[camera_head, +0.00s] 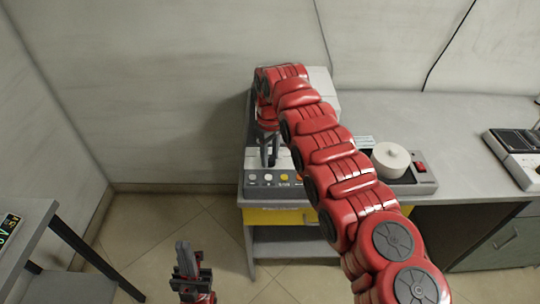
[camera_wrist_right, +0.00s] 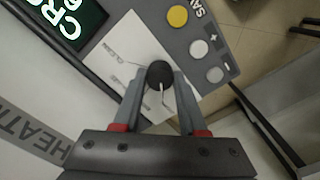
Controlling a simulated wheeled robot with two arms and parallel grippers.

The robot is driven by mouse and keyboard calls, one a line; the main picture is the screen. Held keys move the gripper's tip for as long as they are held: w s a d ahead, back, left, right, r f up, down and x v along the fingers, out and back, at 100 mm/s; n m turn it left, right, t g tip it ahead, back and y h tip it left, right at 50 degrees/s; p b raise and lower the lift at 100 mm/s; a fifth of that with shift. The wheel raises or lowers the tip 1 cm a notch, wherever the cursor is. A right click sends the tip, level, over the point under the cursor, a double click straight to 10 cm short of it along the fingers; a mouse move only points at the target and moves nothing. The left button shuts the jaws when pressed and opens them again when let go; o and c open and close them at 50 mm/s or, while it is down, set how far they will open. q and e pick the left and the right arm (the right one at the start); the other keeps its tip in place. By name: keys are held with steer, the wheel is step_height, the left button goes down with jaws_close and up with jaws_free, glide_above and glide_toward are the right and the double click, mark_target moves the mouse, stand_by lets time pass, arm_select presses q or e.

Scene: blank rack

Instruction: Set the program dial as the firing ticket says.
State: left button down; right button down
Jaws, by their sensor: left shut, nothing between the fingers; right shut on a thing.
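The program dial, a round black knob (camera_wrist_right: 159,74) with a pale pointer line, sits on a white printed plate (camera_wrist_right: 118,50) in the right wrist view. The line points toward my gripper, down in the picture. The plate's print is too small to read. My right gripper (camera_wrist_right: 160,84) is shut on the knob, a finger on either side. In the head view my right gripper (camera_head: 268,158) reaches down to the control panel (camera_head: 262,179). My left gripper (camera_head: 183,252) is shut and empty, low above the floor. I cannot make out the firing ticket for certain.
A dark screen (camera_wrist_right: 66,22) with cut-off pale green letters lies beside the dial. A yellow button (camera_wrist_right: 178,16) and grey buttons are near it. A device with a white round lid (camera_head: 391,158) stands right of my arm. Another device (camera_head: 518,148) is far right. A table (camera_head: 28,222) stands left.

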mark_target(270, 158)
steer(key=shift+c, duration=2.3)
jaws_free()
steer(key=shift+r, duration=0.1)
steer(key=shift+r, duration=0.35)
step_height(270, 158, up, 5)
steer(key=shift+a+r+p, duration=0.15)
steer(key=shift+r+p, duration=0.05)
steer(key=shift+p, duration=0.55)
step_height(270, 158, up, 11)
steer(key=p, duration=1.1)
steer(key=shift+d, duration=0.2)
